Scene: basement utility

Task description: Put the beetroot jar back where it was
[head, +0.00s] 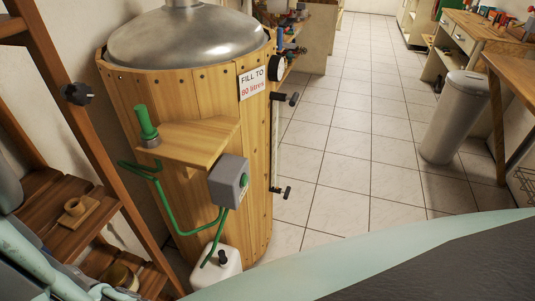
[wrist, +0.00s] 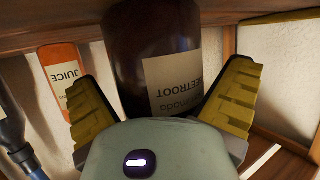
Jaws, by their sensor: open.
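The beetroot jar (wrist: 150,45) is dark red-brown with a pale label reading "BEETROOT", which appears upside down in the wrist view. My gripper (wrist: 163,82) is open, with one yellow ridged finger on each side of the jar. The fingers look apart from the glass, though contact low on the jar is hard to judge. The jar's end at the picture's top is cut off, and its other end is hidden behind my gripper's body. I do not make out the jar or my gripper's fingers in the head view.
An orange bottle labelled "JUICE" (wrist: 62,75) and a dark blue bottle (wrist: 14,130) are left of the jar. A wooden board (wrist: 265,28) crosses the top. In the head view, a wooden rack (head: 85,125) stands left of a wooden barrel (head: 180,95); tiled floor (head: 335,130) is open.

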